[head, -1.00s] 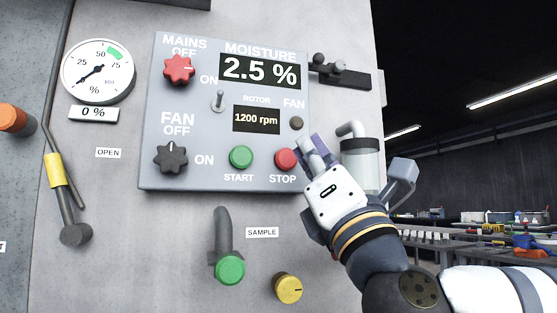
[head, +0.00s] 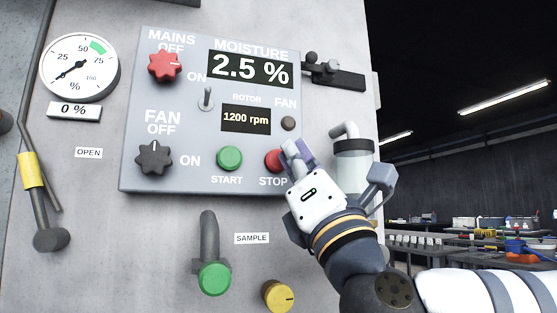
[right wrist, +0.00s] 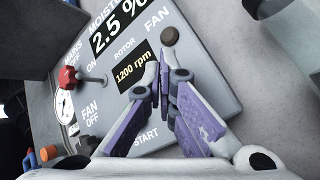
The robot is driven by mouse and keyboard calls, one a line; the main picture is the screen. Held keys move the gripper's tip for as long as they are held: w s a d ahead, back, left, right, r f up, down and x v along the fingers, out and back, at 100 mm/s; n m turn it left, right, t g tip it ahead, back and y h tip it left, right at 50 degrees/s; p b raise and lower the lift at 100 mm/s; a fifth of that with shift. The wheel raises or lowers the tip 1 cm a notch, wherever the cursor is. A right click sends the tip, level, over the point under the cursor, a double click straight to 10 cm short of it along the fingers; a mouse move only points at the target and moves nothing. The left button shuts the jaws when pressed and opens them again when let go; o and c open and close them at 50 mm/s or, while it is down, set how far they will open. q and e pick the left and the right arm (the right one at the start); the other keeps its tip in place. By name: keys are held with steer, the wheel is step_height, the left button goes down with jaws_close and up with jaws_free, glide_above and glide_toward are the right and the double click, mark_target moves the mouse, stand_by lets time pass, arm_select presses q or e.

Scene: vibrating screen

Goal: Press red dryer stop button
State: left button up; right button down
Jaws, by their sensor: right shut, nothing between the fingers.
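The red stop button (head: 275,161) is on the lower right of the grey control panel (head: 190,181), above the STOP label. My right gripper (head: 293,150) is shut and empty. In the head view its fingertips are at the right edge of the red button and cover part of it. I cannot tell whether they touch it. In the right wrist view the closed fingers (right wrist: 163,85) point at the panel, and the red stop button is hidden behind them. My left gripper is not in view.
The green start button (head: 229,158) is left of the stop button. The panel also has a red mains knob (head: 165,66), a black fan knob (head: 154,160) and a small dark fan button (head: 288,123). A grey cylinder (head: 353,165) stands right of my gripper. Below are a green-ended sample handle (head: 214,279) and a yellow knob (head: 278,296).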

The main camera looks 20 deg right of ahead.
steer(key=shift+w, duration=0.15)
stand_by(0.5)
steer(key=shift+w, duration=0.3)
steer(key=shift+w+b, duration=0.4)
steer(key=shift+w, duration=0.1)
stand_by(0.6)
steer(key=shift+s, duration=0.9)
steer(key=shift+s, duration=0.1)
steer(key=s, duration=0.5)
steer(key=shift+w, duration=0.1)
stand_by(0.7)
